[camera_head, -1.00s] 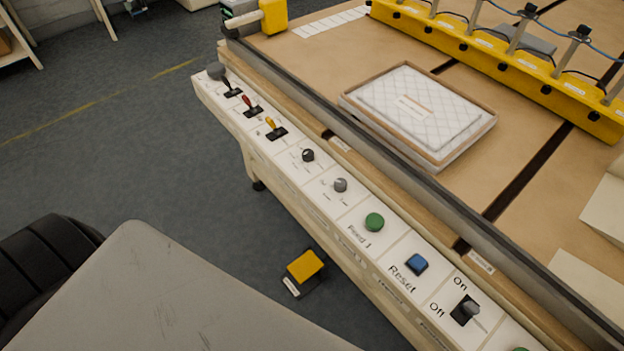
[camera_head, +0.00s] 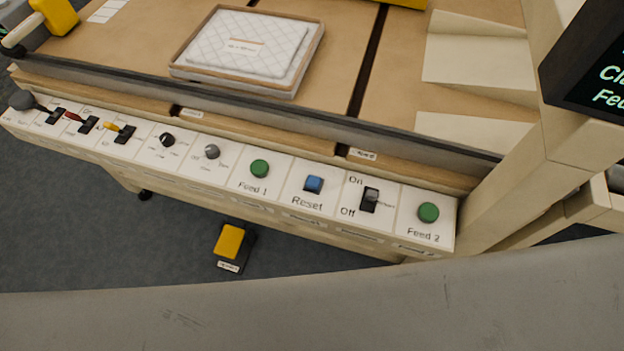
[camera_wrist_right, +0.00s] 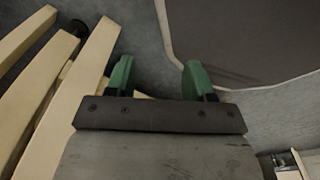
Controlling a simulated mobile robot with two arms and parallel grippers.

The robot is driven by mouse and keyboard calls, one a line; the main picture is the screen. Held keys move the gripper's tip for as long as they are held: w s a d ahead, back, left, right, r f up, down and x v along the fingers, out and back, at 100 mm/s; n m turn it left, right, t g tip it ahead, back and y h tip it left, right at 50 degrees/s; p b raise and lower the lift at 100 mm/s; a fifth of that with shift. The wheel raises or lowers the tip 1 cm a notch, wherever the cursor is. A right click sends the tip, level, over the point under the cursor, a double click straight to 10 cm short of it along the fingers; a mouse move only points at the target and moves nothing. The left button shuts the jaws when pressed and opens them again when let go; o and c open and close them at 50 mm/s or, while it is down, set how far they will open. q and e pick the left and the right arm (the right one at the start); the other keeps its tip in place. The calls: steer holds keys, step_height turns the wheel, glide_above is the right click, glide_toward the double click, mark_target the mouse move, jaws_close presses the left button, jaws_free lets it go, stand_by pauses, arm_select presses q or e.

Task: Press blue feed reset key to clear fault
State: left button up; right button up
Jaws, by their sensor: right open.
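The blue reset key (camera_head: 314,184) sits on the sloped white control panel (camera_head: 225,171), above the printed word "Reset". It lies between the green Feed 1 button (camera_head: 260,168) and a black on/off switch (camera_head: 370,199). The green Feed 2 button (camera_head: 428,212) is at the panel's right end. My right gripper (camera_wrist_right: 158,78) shows in the right wrist view with its two green fingers apart and nothing between them. Pale beams and grey floor lie beyond it, and the key is not in that view. Neither gripper shows in the head view.
A dark screen (camera_head: 592,72) with green text, partly cut off, stands at the right beside a cream post (camera_head: 520,185). A quilted white pad in a tray (camera_head: 178,72) lies on the table. A yellow pedal (camera_head: 230,241) is on the floor. Levers and knobs fill the panel's left part.

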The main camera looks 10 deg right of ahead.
steer(key=shift+c, duration=0.3)
jaws_close()
stand_by(1.6)
